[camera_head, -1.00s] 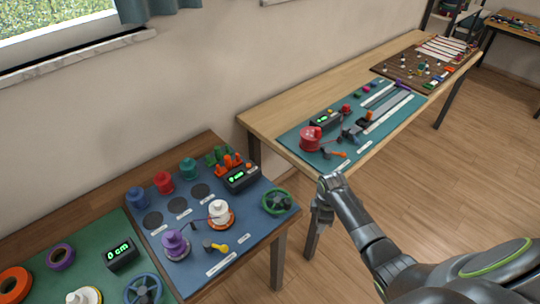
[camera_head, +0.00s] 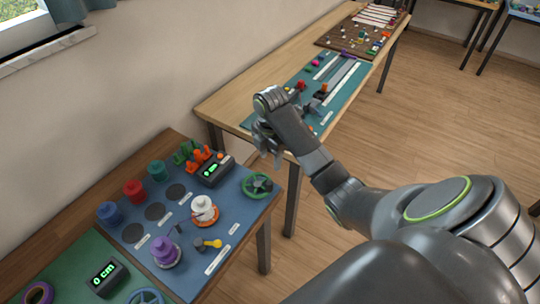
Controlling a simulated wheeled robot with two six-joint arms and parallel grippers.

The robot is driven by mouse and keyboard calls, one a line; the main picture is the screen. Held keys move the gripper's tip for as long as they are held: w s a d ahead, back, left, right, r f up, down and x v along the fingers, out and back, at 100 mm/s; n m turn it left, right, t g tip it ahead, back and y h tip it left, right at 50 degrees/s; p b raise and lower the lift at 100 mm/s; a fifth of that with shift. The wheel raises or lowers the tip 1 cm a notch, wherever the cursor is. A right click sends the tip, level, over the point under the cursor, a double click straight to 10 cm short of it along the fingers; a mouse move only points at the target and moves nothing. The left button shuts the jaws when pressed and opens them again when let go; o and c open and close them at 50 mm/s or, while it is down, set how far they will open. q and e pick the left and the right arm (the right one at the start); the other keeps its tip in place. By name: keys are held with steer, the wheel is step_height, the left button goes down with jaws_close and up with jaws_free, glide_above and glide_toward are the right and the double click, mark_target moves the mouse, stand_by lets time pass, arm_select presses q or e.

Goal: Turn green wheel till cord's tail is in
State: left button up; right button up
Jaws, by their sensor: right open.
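The green wheel (camera_head: 257,185) sits at the right edge of the blue board on the near table. A white spool (camera_head: 204,210) on an orange base and a purple spool (camera_head: 165,252) stand on the same board. A dark cord seems to run near the two spools, but its tail is too small to make out. My right gripper (camera_head: 268,150) is open and empty, raised above and beyond the green wheel, apart from it. It hides part of the teal board on the far table. My left gripper is not in view.
A dark counter box (camera_head: 215,170) with a green display stands left of the wheel. Blue, red (camera_head: 134,191) and teal spools line the back. A yellow-handled tool (camera_head: 208,244) lies in front. A green board (camera_head: 75,270) is at lower left.

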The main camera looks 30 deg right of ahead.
mark_target(270, 182)
step_height(270, 182, down, 8)
steer(key=b, duration=0.6)
steer(key=shift+r, duration=0.25)
step_height(270, 182, down, 4)
steer(key=shift+f+b, duration=0.15)
steer(key=shift+b, duration=0.35)
steer(key=shift+f, duration=0.65)
steer(key=shift+c, duration=0.3)
jaws_close()
